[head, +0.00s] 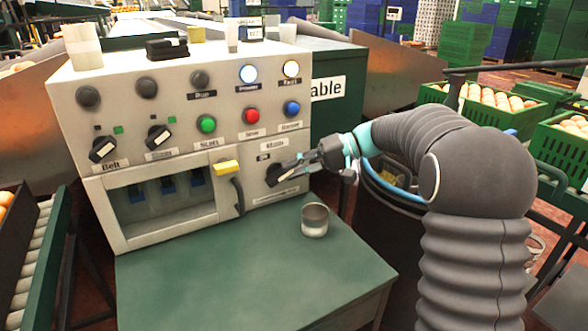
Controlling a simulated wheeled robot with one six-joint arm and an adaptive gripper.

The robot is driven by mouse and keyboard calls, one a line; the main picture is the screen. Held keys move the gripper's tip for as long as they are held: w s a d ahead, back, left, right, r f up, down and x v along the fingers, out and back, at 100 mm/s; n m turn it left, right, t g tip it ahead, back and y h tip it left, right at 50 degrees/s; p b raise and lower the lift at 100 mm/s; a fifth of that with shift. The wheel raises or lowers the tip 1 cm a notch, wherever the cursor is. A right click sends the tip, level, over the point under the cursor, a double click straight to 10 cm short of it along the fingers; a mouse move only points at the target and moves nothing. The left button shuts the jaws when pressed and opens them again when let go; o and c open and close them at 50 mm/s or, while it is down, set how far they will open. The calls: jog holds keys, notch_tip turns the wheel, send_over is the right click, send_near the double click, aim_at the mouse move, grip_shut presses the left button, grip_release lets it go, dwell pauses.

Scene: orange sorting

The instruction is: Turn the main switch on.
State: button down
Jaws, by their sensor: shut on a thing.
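The main switch (273,176) is a dark rotary knob at the lower right of the pale control panel (222,124), under a label that seems to read "Main". A small "ON" mark shows at its upper left. My gripper (286,172) reaches in from the right and is shut on the switch knob. The fingers cover part of the knob, so its exact angle is hard to tell.
A metal cup (315,220) stands on the green table (245,275) just below my gripper. Green, red and blue buttons sit above. A dark bin (375,225) stands right of the table.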

jog(key=shift+f+y, duration=0.2)
jog(key=shift+y, duration=0.2)
jog(key=c, duration=1.1)
grip_release()
jog(key=shift+d+r, duration=0.1)
jog(key=v, duration=1.1)
jog(key=shift+w+d, duration=0.2)
jog(key=shift+d, duration=0.2)
